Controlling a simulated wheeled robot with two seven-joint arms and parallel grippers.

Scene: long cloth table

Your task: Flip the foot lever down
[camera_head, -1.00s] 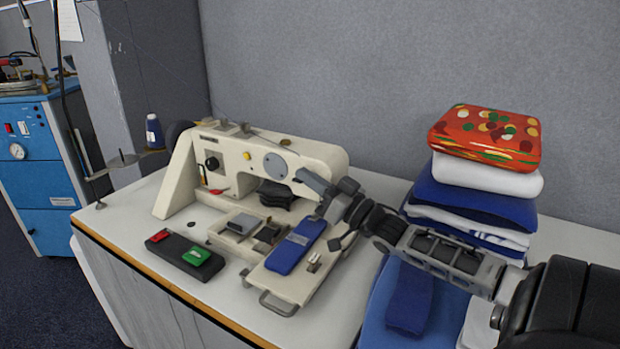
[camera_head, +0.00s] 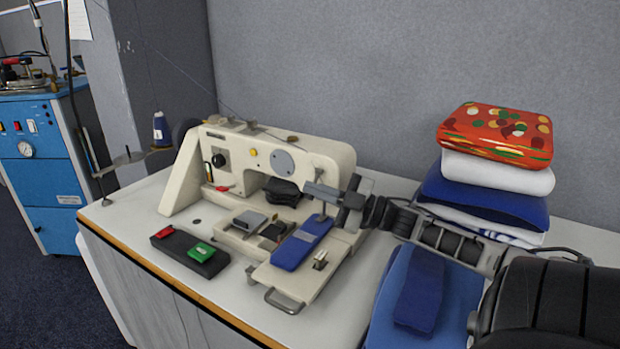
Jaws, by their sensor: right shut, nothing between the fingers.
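The cream sewing machine (camera_head: 300,150) stands on the table with its arm pointing right. My right gripper (camera_head: 322,193) is shut and empty. It lies level across the right end of the machine's head, its fingertips pointing left, and it looks close to or against the head. A thin metal bar (camera_head: 322,212) shows just below the fingertips, above the blue fabric piece (camera_head: 302,244) on the machine bed. The foot lever cannot be made out clearly; the gripper covers that end of the head. My left gripper is out of view.
A black control box with a red and a green button (camera_head: 190,252) lies in front of the machine. Folded cloths and a red patterned cushion (camera_head: 497,133) are stacked at right, behind my right forearm. Blue cloth (camera_head: 398,320) lies in front. A thread spool (camera_head: 160,130) stands at left.

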